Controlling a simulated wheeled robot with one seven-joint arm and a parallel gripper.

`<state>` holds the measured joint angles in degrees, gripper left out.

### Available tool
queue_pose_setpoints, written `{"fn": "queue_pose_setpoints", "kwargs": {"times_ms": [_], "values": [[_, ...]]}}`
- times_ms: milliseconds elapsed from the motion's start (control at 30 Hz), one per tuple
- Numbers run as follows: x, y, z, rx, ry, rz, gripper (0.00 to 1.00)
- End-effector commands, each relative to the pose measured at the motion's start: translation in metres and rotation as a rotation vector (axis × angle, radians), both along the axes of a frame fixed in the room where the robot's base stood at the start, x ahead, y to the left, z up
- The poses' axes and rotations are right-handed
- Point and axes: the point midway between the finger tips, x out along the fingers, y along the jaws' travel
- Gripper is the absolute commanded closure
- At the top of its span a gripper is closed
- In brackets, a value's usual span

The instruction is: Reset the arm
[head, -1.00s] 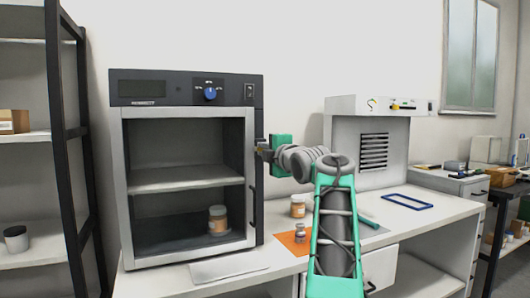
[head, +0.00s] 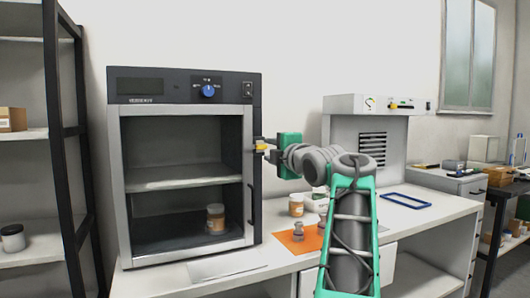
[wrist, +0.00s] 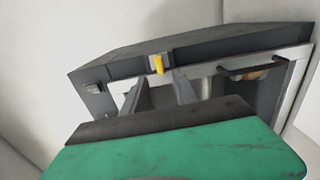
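My gripper (head: 264,147) is at the right side of the grey oven (head: 254,88), near the upper end of its door frame. In the wrist view my gripper (wrist: 160,86) has its two dark fingers apart, with nothing between them. A small yellow lever (wrist: 159,65) on the oven's side lies just beyond the fingertips; it also shows in the head view (head: 262,147). The green gripper body (head: 290,156) is right of the oven, and my arm reaches back over the bench.
The oven door (head: 119,190) looks shut, with an orange-labelled jar (head: 215,219) visible inside. Another jar (head: 296,205) and a small metal weight (head: 298,231) stand by an orange mat (head: 290,243). A blue frame (head: 406,201) lies right of my arm. A dark shelf rack (head: 61,150) is at left.

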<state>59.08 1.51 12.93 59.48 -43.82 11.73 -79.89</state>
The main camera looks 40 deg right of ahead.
Motion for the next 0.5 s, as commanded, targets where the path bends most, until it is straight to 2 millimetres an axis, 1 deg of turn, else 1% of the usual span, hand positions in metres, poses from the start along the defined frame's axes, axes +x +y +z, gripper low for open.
{"fn": "queue_pose_setpoints", "kwargs": {"times_ms": [33,133,233,500], "values": [[-0.01,0.001,0.0,-0.001,0.0,-0.004,0.65],[-0.021,0.005,-0.001,0.001,0.001,-0.003,0.65],[-0.023,0.006,-0.001,0.002,0.001,0.0,0.65],[-0.023,0.006,-0.001,0.002,0.0,0.0,0.65]]}}
